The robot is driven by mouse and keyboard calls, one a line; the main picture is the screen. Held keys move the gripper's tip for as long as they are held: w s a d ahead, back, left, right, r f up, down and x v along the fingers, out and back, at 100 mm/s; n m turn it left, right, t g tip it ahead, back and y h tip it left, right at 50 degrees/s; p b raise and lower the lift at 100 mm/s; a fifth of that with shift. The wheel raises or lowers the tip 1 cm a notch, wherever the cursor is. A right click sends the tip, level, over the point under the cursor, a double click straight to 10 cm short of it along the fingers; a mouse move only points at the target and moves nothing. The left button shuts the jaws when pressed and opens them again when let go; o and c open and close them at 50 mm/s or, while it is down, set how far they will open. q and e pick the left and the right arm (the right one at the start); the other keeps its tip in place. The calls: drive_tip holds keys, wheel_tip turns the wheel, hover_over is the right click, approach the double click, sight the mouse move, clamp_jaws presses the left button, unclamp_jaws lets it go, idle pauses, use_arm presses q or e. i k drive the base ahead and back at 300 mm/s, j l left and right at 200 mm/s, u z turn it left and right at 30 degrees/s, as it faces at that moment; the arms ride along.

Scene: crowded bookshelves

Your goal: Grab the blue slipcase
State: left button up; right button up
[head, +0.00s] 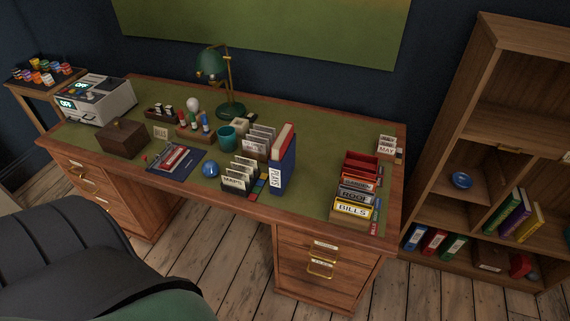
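The blue slipcase (289,168) stands upright on the green desk top, right of the middle and near the front edge. A red book (283,139) shows above its upper edge. A white label with dark lettering (275,178) is on its narrow front side. Card holders with white tabbed cards stand close to its left; I cannot tell whether they touch it. Neither of my grippers is in view.
The wooden desk (310,205) has clear green surface right of the slipcase, before a file rack (353,205). A blue ball (210,169), teal cup (227,137) and green lamp (213,64) stand leftward. A dark chair (65,255) is front left; a bookshelf (480,60) is right.

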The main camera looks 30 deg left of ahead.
sight(280, 173)
drive_tip(key=i+l+u, duration=0.15)
drive_tip(key=u, duration=0.25)
drive_tip(key=i+l+u, duration=0.1)
drive_tip(key=l+u, duration=0.5)
drive_tip(key=u, duration=0.15)
drive_tip(key=i+l+u, duration=0.1)
drive_tip(key=l+u, duration=0.25)
